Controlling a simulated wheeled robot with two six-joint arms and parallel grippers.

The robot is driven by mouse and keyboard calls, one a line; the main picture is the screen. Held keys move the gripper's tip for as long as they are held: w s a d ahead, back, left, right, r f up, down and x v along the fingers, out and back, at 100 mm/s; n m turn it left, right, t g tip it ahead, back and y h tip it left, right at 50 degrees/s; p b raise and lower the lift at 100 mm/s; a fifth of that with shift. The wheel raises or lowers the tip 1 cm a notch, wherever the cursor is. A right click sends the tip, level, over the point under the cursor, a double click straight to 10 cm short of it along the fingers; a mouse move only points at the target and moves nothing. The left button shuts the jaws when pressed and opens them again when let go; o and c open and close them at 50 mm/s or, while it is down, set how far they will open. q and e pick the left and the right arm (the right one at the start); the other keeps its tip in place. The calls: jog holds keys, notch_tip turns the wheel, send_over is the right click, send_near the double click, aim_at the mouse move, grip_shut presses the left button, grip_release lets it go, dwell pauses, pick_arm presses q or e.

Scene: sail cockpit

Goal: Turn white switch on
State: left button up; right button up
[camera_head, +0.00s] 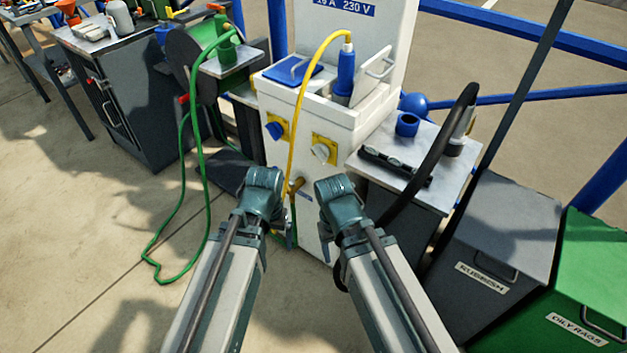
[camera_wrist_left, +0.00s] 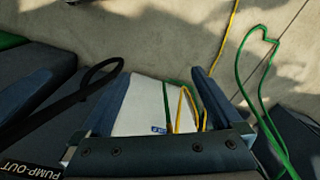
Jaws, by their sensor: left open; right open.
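The white switch (camera_head: 321,152) is a round knob on a yellow plate (camera_head: 331,143) on the front of the white power pedestal (camera_head: 316,107). A blue switch (camera_head: 275,130) on its own yellow plate is to its left. My left gripper (camera_head: 280,218) is below and left of the white switch, apart from it. In the left wrist view its fingers are wide open (camera_wrist_left: 160,92), with the pedestal's white body showing beyond and between them. My right gripper (camera_head: 334,192) is below the white switch and apart from it, open, its fingertips largely hidden by its wrist. The white switch is not visible in the left wrist view.
A yellow cable (camera_head: 300,105) runs from a blue plug (camera_head: 346,72) down the pedestal front, left of the white switch. A green hose (camera_head: 186,190) hangs further left. A black hose (camera_head: 416,150) arches over a grey side shelf. Grey (camera_head: 490,240) and green bins stand right.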

pick_arm(q)
notch_tip(320, 180, down, 18)
jog(key=w+a+n+h+b, duration=0.2)
jog(key=b, duration=1.4)
jog(key=n+t+h+b, duration=0.6)
jog(key=n+t+h, duration=0.7)
jog(key=n+h, duration=0.25)
send_near(320, 153)
jog(key=shift+n, duration=0.25)
jog(key=p+x, duration=0.1)
jog(key=x, duration=0.3)
jog(key=p+x, duration=0.2)
jog(key=x, duration=0.1)
jog(key=shift+w+d+f, duration=0.1)
jog(key=shift+w+d, duration=0.2)
jog(key=shift+w, duration=0.05)
